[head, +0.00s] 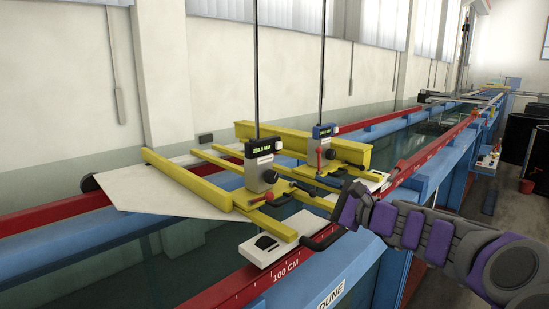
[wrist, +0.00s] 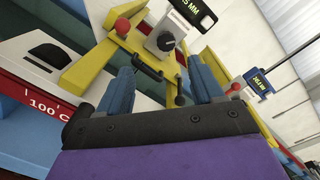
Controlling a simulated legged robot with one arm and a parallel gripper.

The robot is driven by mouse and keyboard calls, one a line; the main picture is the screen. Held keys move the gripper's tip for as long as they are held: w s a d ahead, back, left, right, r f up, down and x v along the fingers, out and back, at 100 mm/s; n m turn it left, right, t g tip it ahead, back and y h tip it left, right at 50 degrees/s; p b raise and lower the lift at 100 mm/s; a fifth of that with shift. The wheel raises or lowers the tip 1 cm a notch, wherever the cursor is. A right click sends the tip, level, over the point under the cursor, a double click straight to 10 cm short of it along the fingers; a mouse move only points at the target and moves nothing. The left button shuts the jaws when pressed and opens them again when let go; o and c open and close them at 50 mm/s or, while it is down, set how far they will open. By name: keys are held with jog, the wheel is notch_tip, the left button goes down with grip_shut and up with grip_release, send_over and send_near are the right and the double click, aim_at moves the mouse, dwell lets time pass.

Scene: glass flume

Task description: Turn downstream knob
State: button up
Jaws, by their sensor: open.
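Two point gauges stand on a yellow carriage in the head view. The nearer gauge (head: 259,160) is grey with a lit display and a black round knob (head: 270,177). I cannot tell which is the downstream one. In the wrist view, my gripper (wrist: 161,75) is open, its two blue fingers apart with nothing held. The grey gauge's black knob (wrist: 166,42) shows beyond the fingertips, in the gap between them, apart from both. In the head view my purple-and-grey wrist reaches in from the right.
Yellow carriage beams (head: 190,180) span the flume, with a white sheet (head: 165,193) at left. Red rails (head: 270,270) run along both sides. A black handle (wrist: 135,52) crosses between the fingers' far ends. Red balls (wrist: 122,27) and thin vertical rods stand close by.

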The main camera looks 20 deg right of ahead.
jog(key=d+m, duration=0.2)
jog(key=p, duration=0.2)
send_near(274, 177)
jog(key=shift+m+t+h, duration=0.3)
jog(key=shift+h, duration=0.1)
jog(key=x, duration=0.9)
jog(key=shift+w+a+f, duration=0.15)
jog(key=shift+w+a, duration=0.05)
jog(key=shift+a, duration=0.2)
jog(key=c, duration=1.1)
